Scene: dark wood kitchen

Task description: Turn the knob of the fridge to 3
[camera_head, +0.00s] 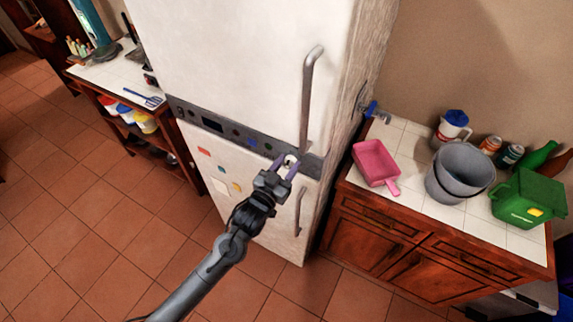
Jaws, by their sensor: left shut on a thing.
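The white fridge (245,55) stands in the middle of the head view. A grey control strip (225,128) with a dark display and several small knobs runs between its upper and lower doors. My left gripper (285,163) is at the right part of this strip. Its fingers are shut on a small light-coloured knob (291,159), which they partly cover. The number the knob points to is too small to read. My right gripper is not in view.
The fridge's upper door handle (308,95) rises just above the gripper, and the lower handle (299,212) is below right. The right counter holds a pink scoop (375,160), grey buckets (458,170) and a green bin (530,198). Tiled floor in front is clear.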

